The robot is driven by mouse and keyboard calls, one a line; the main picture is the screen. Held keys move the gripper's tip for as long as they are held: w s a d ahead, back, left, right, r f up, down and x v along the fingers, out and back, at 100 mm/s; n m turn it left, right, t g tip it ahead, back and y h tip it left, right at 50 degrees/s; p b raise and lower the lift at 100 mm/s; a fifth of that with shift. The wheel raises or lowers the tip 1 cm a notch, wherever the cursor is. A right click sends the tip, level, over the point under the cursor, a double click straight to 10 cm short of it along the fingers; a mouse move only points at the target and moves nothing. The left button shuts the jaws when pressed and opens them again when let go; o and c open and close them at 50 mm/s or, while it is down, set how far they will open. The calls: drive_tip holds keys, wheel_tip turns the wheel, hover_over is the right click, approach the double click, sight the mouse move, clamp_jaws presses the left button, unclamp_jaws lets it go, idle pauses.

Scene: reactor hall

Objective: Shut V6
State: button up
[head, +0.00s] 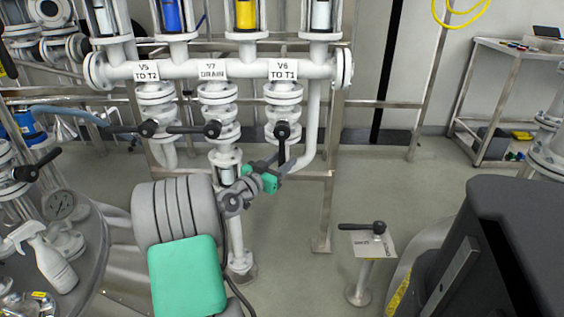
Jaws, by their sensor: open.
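The V6 sign (283,70), reading "TO T1", hangs on the right of the white horizontal pipe. Below it is the V6 valve (283,92), with a black lever (282,147) on a round hub. The lever points straight down, in line with the vertical pipe run. My gripper (284,165) is open, with green parts at its base, and its dark fingers are close to the lever's lower end. In this view they overlap the lever tip; I cannot tell whether they touch it or how deep they sit.
V5's lever (125,129) and V7's lever (190,129) both point left, across their pipes. A steel frame post (327,200) stands right of V6. A short pedestal with a black handle (362,245) and a dark cabinet (510,230) stand at right. Floor between them is clear.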

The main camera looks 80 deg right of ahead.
clamp_jaws()
idle(1.3)
